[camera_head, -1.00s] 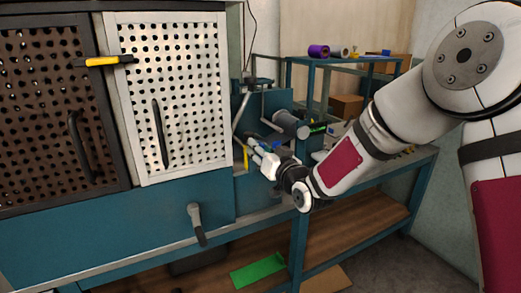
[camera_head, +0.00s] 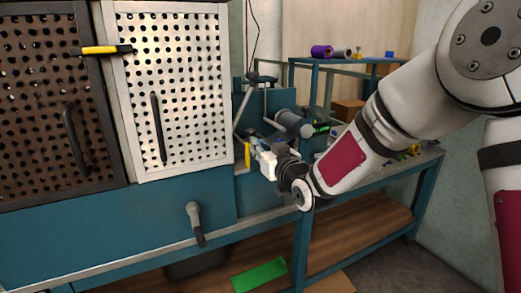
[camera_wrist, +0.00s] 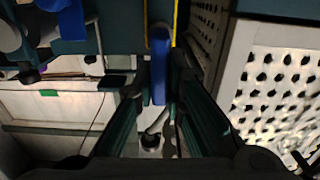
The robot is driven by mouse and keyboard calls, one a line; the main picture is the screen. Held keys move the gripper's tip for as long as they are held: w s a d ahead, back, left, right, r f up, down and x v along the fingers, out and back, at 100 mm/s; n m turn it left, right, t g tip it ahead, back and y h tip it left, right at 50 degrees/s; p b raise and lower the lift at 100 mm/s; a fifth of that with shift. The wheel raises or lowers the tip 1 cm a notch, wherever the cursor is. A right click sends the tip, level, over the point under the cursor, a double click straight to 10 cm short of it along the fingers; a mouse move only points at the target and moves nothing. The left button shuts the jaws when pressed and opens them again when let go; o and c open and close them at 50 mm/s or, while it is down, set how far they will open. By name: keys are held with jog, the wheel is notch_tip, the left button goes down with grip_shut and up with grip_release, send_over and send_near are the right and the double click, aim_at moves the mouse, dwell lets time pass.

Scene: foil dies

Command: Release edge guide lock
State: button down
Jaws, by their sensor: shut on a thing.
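A blue lever (camera_wrist: 159,65) stands between my gripper's dark fingers in the wrist view, and I take it for the edge guide lock. My gripper (camera_wrist: 159,88) is shut on it, one finger on each side. In the head view my gripper (camera_head: 255,142) reaches into the teal machine (camera_head: 248,110), just right of the perforated white door. The lever is too small and too covered by my gripper to make out clearly there.
The perforated white door (camera_head: 188,110) with a black handle stands close left of my gripper. A grey roller (camera_head: 293,123) sits just right of and above it. A grey crank handle (camera_head: 195,222) sticks out lower left. A green sheet (camera_head: 259,273) lies on the lower shelf.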

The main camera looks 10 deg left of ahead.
jog(key=c, duration=1.6)
grip_release()
jog(key=shift+c, duration=0.2)
jog(key=shift+s, duration=0.1)
jog(key=v, duration=1.2)
